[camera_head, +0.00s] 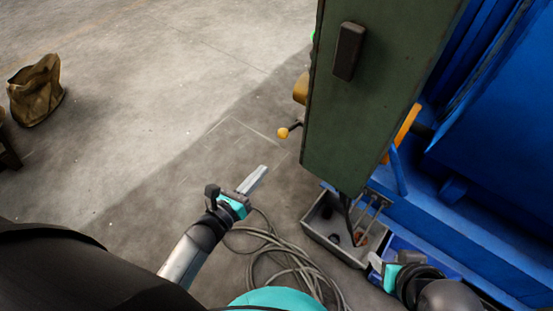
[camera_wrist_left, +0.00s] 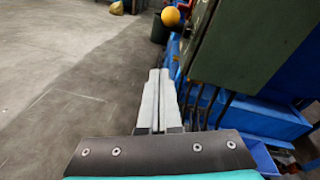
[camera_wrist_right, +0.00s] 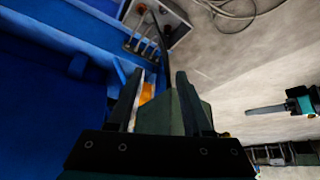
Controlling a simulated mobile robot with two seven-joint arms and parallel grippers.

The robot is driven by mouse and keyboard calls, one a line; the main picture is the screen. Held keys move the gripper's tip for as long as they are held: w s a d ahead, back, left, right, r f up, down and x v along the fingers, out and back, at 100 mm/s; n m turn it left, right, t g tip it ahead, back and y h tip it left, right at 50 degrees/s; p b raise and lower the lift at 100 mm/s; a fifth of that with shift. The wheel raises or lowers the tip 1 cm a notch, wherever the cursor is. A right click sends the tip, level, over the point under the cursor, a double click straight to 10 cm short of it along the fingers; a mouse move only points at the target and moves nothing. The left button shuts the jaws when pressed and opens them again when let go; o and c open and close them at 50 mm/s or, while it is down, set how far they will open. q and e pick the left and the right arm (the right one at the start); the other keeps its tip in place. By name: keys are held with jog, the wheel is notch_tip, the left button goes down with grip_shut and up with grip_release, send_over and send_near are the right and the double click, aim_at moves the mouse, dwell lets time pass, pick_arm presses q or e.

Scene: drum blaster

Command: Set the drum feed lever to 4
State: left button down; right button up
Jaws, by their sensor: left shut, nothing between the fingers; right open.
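The lever's yellow ball knob (camera_head: 284,133) sticks out on a short dark rod from the left side of a green cabinet (camera_head: 370,120). It also shows at the top of the left wrist view (camera_wrist_left: 170,16). Any number scale is hidden from me. My left gripper (camera_head: 260,174) is shut and empty, below and left of the knob in the head view and apart from it. In the left wrist view its closed fingers (camera_wrist_left: 158,75) point towards the knob. My right gripper (camera_head: 377,266) is low at the right; its open fingers (camera_wrist_right: 158,75) show in the right wrist view.
The blue machine (camera_head: 500,150) fills the right side. A grey open box (camera_head: 318,225) stands below the cabinet, beside a coiled cable (camera_head: 270,250). A dark handle (camera_head: 348,50) is on the cabinet. A brown bag (camera_head: 35,90) lies far left; floor between is clear.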

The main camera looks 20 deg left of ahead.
pick_arm(q)
jog(key=w+d+r+m+b, duration=0.2)
jog(key=w+d, duration=0.1)
jog(key=w, duration=0.7)
jog(key=shift+r, duration=0.3)
pick_arm(e)
jog(key=w+a+t, duration=0.1)
jog(key=w+a+t+y, duration=0.2)
jog(key=a, duration=0.1)
jog(key=shift+r+n, duration=0.3)
jog(key=shift+r, duration=0.05)
